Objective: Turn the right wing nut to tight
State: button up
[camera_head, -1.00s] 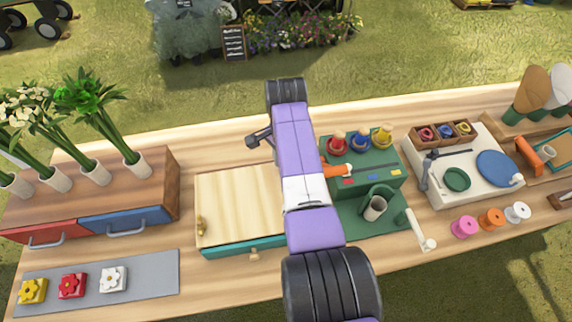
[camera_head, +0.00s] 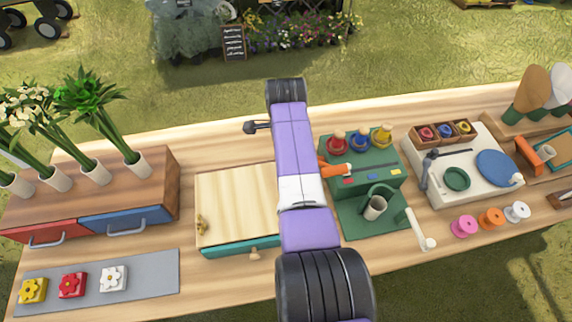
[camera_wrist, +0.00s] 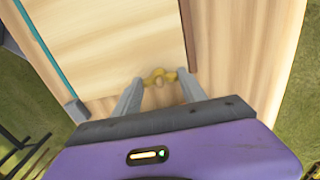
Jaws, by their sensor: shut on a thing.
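A flat wooden press (camera_head: 238,205) with a teal base lies on the table, left of my arm in the head view. A small brass wing nut (camera_head: 201,224) is at its left edge. The right wing nut is hidden behind my arm there. In the wrist view a brass wing nut (camera_wrist: 158,75) stands at the edge of the pale board (camera_wrist: 105,45). My gripper (camera_wrist: 160,77) is shut on it, with a grey finger on each side. The fingertips are hidden in the head view. How tight the nut is cannot be told.
A green stand (camera_head: 365,168) with red, blue and yellow bottles is close to the right of my arm. A wooden cabinet (camera_head: 95,188) with vases is on the left. A grey mat (camera_head: 150,275) holds flower blocks in front. Spools (camera_head: 490,219) stand at the right.

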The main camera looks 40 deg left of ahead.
jog(key=o, duration=1.4)
jog(key=shift+c, duration=0.2)
jog(key=shift+r, duration=0.15)
notch_tip(320, 180, up, 8)
jog(key=shift+f+b, duration=0.2)
jog(key=shift+b, duration=0.15)
